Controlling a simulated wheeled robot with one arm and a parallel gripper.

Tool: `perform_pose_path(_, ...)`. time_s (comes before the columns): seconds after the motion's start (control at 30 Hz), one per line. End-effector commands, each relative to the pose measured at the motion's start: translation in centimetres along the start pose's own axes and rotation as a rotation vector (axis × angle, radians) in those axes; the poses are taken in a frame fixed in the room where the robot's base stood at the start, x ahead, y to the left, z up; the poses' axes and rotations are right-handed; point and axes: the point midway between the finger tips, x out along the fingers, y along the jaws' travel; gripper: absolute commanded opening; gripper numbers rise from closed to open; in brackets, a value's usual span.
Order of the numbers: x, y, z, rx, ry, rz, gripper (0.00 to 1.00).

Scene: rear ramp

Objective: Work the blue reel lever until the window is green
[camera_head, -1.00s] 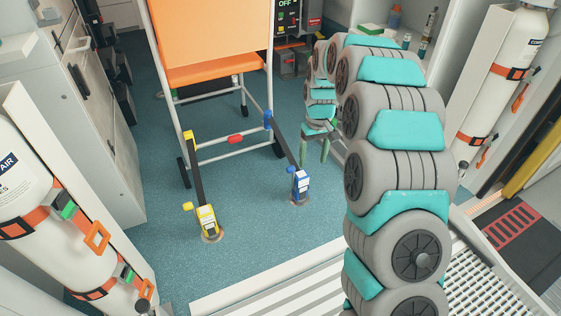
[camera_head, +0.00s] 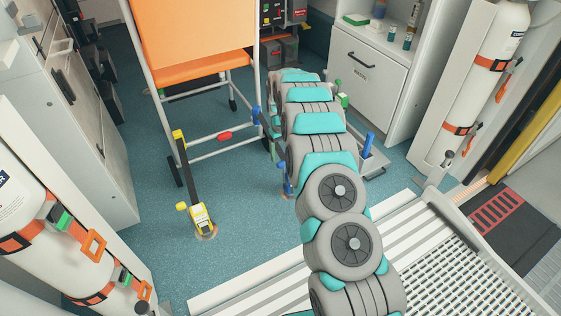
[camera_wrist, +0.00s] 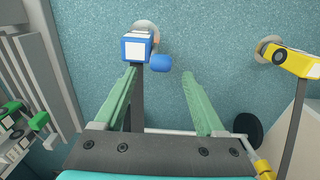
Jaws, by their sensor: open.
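The blue reel (camera_wrist: 137,47) sits on the floor at the top of the wrist view, with a white panel on its face. I see no green on it; I cannot tell if that panel is the window. Its blue lever (camera_wrist: 161,63) sticks out to the right with a rounded end. My gripper (camera_wrist: 158,73) is open, its green fingers pointing toward the reel. The lever's end appears between the fingertips; I cannot tell whether they touch. In the head view only a sliver of the blue reel (camera_head: 288,181) shows; my arm hides the rest and the gripper.
A yellow reel (camera_head: 203,216) stands on the floor at left, its dark strap running to the orange chair (camera_head: 195,70). The chair stands behind both reels. A grey fixture with a blue handle (camera_head: 368,144) is right of my arm. Blue floor is clear between the reels.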

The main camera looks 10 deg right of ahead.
Motion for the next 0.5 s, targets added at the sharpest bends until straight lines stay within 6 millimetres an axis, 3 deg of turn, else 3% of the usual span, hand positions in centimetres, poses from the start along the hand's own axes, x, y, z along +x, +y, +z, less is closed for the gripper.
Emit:
perform_pose_path(0.3,4.8,-0.1,0.1,0.000,-0.004,-0.001,0.72)
perform_pose_path(0.5,5.7,0.0,0.1,0.000,-0.001,0.001,0.72)
